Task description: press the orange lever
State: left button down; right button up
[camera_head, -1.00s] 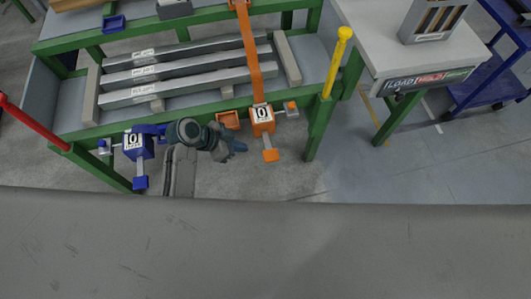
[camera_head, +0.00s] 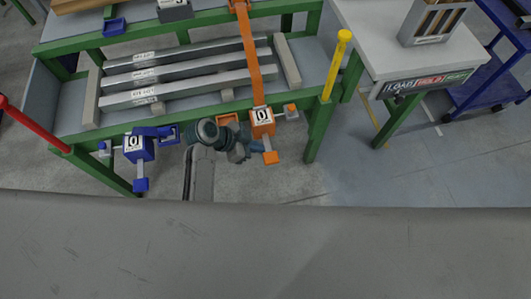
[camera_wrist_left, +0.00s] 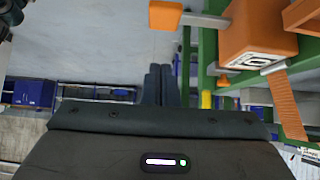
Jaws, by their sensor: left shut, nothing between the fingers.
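The orange lever is a grey bar with an orange end pad (camera_head: 271,158), sticking out from an orange box (camera_head: 262,122) on the green table's front edge. In the left wrist view the pad (camera_wrist_left: 166,15) is at the top, beyond my fingertips, and the box (camera_wrist_left: 255,35) is at the upper right. My left gripper (camera_head: 257,147) is shut and empty, just left of the lever in the head view. I cannot tell whether it touches the lever. In the left wrist view its fingers (camera_wrist_left: 158,72) are together. My right gripper is not in view.
A blue box (camera_head: 138,147) with its own lever pad (camera_head: 140,185) is left along the same edge. Grey bars (camera_head: 190,88) lie on the table. A yellow post (camera_head: 337,65) and a red post (camera_head: 33,123) stand at its corners.

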aim_at(274, 157)
pick_arm(q)
jog(key=x, duration=0.4)
notch_tip(274, 157, down, 2)
jog(key=shift+f, duration=0.25)
jog(key=shift+f+p, duration=0.3)
jog(key=shift+f, duration=0.55)
